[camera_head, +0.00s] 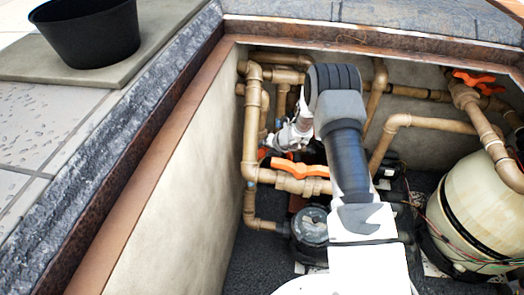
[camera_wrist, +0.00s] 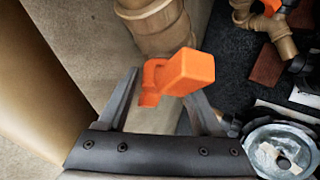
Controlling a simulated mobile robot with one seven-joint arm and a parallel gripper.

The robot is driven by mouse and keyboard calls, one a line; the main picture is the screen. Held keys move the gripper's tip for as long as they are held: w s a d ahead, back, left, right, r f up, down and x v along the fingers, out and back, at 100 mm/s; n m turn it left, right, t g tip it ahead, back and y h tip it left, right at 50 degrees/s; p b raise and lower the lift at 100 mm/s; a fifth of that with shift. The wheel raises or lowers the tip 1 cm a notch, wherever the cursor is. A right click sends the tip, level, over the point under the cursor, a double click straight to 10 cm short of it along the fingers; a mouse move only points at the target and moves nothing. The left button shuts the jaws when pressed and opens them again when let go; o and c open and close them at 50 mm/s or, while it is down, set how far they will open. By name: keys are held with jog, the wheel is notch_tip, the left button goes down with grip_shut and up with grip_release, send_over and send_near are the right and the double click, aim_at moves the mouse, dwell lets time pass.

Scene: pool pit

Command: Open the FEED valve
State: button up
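In the wrist view an orange valve handle (camera_wrist: 185,73) on a thick brass fitting (camera_wrist: 155,22) is close in front of my gripper (camera_wrist: 162,90). My gripper's two fingers are spread, with the handle at and between their tips; I cannot tell whether they touch. In the head view my arm reaches down into the pit, and its fingertips cannot be made out among the pipes. An orange lever (camera_head: 300,168) lies along a brass pipe left of my arm. Another orange lever (camera_head: 474,78) is at the upper right. No FEED label is readable.
Brass pipes (camera_head: 252,120) run close around my arm. A cream tank (camera_head: 475,205) stands at the right, and a round pump lid (camera_head: 312,226) is below. The pit wall (camera_head: 180,190) bounds the left side. A black bucket (camera_head: 88,35) sits outside.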

jog(key=p+v, duration=0.4)
jog(key=v, duration=1.3)
jog(key=shift+r, duration=0.2)
